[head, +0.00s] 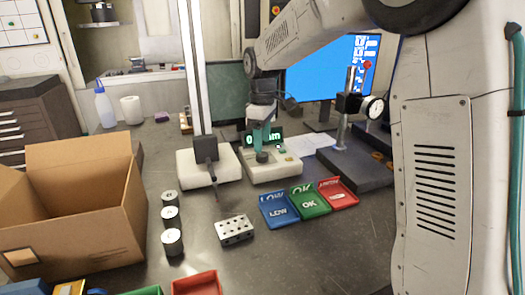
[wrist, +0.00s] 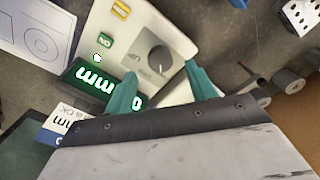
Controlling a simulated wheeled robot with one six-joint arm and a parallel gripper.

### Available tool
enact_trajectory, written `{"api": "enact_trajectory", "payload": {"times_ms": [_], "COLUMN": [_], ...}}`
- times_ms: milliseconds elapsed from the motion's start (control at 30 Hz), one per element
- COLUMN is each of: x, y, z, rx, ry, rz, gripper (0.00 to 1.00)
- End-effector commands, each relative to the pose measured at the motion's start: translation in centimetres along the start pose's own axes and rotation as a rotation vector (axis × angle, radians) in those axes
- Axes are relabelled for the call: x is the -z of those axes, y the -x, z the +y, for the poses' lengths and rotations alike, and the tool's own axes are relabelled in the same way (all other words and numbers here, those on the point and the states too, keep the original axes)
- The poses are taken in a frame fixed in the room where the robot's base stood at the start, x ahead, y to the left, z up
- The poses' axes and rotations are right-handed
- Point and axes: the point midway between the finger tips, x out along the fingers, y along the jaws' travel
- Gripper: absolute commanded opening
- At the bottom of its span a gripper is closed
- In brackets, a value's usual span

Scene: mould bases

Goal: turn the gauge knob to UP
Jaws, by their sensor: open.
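The gauge is a white box (head: 272,172) with a green-lit display (head: 277,138) at its back, in the middle of the bench. Its dark round knob (head: 262,157) is on the top face. In the wrist view the knob (wrist: 159,59) shows a thin light mark on its lower part, and small print (wrist: 130,55) to its left looks like "UP" but is hard to read. My gripper (head: 263,147) points down over the box, and its two teal fingers are apart. In the wrist view the gripper (wrist: 160,71) has one fingertip on each side of the knob; contact cannot be told.
A white-based stand with a tall column (head: 207,168) is close on the left. Blue (head: 279,210), green (head: 310,201) and red (head: 338,193) trays lie in front right. A dial stand (head: 350,168) is at right. A perforated metal block (head: 234,230), metal cylinders (head: 171,214) and an open carton (head: 75,215) are front left.

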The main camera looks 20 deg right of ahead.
Motion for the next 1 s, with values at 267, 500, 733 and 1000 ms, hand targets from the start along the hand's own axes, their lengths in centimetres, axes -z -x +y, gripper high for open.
{"api": "enact_trajectory", "payload": {"times_ms": [267, 500, 733, 1000], "x": [0.0, 0.0, 0.0, 0.0], "y": [-3.6, -4.2, -4.2, -4.1], "z": [0.0, 0.0, 0.0, 0.0], "rx": [0.000, -0.001, -0.001, -0.001], "ry": [-0.001, -0.002, -0.002, -0.009], "rz": [0.000, 0.000, 0.001, 0.001], "gripper": [0.56, 0.56, 0.22, 0.11]}}
